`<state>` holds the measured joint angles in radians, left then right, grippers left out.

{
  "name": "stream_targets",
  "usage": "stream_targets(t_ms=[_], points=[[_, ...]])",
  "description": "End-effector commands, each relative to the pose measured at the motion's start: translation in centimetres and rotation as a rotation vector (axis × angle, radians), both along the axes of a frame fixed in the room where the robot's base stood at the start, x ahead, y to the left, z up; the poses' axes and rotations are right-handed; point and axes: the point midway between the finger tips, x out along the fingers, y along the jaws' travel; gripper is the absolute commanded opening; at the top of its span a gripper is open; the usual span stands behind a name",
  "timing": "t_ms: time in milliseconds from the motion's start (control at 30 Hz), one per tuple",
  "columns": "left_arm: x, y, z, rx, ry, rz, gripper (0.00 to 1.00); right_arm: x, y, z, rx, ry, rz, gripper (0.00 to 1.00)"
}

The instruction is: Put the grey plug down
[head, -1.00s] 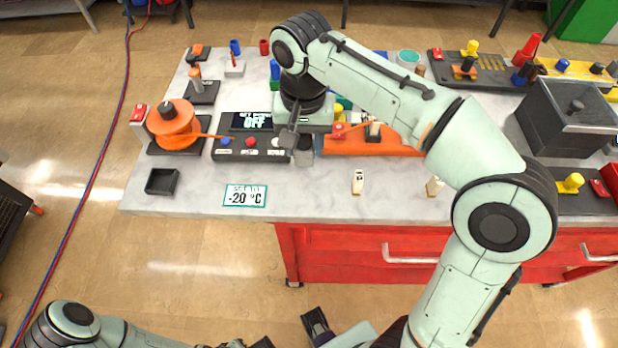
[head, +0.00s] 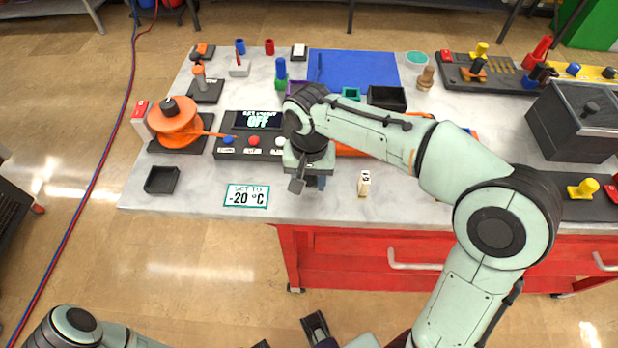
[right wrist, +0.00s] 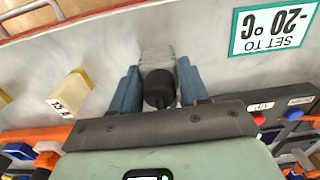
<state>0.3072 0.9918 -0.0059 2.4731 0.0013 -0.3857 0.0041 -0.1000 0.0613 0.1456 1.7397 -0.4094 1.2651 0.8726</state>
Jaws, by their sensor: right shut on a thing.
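My right gripper (head: 314,182) is low over the front part of the marble worktop, right of the "SET TO -20 °C" card (head: 246,196). In the right wrist view its two blue-grey fingers (right wrist: 159,90) are shut on the grey plug (right wrist: 158,88), whose dark rounded end shows between them. A lighter grey patch lies just beyond that end; I cannot tell whether it is part of the plug or on the worktop. Whether the plug touches the worktop is unclear. In the head view the gripper and arm hide the plug.
A small cream labelled block (head: 364,184) stands right of the gripper. The control box (head: 262,120) with coloured buttons is behind left, an orange spool (head: 178,122) further left. A black open tray (head: 161,180) is at the front left. The worktop's front edge is close.

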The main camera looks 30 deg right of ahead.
Motion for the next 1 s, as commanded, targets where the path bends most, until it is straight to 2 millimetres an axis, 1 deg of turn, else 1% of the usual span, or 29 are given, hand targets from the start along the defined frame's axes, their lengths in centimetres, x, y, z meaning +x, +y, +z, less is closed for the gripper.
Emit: stream_targets(t_ms=[200, 233, 267, 300, 567, 667, 767, 1000], points=[[0.0, 0.0, -0.3, 0.000, -0.001, 0.000, 0.00, 0.0, 0.0, -0.4, 0.000, 0.000, 0.000, 0.13], [0.0, 0.0, -0.2, 0.000, -0.001, 0.000, 0.00, 0.0, 0.0, -0.3, 0.000, 0.000, 0.000, 0.54], [0.0, 0.0, -0.2, 0.001, -0.002, 0.001, 0.00, 0.0, 0.0, -0.3, 0.000, 0.000, 0.000, 0.64], [0.0, 0.0, -0.2, 0.001, -0.002, 0.001, 0.00, 0.0, 0.0, -0.3, 0.000, 0.000, 0.000, 0.70], [0.0, 0.0, -0.1, 0.000, -0.001, 0.000, 0.00, 0.0, 0.0, -0.2, 0.000, 0.000, 0.000, 0.70], [0.0, 0.0, 0.2, 0.000, 0.000, 0.000, 0.00, 0.0, 0.0, 0.3, 0.000, -0.001, 0.000, 0.70], [0.1, 0.0, 0.4, 0.000, -0.001, 0.000, 0.00, 0.1, 0.0, 1.6, 0.001, -0.004, 0.000, 0.70], [0.4, 0.0, 1.5, 0.000, -0.006, 0.000, 0.00, 0.1, 0.0, 6.9, 0.003, -0.005, 0.000, 0.70]])
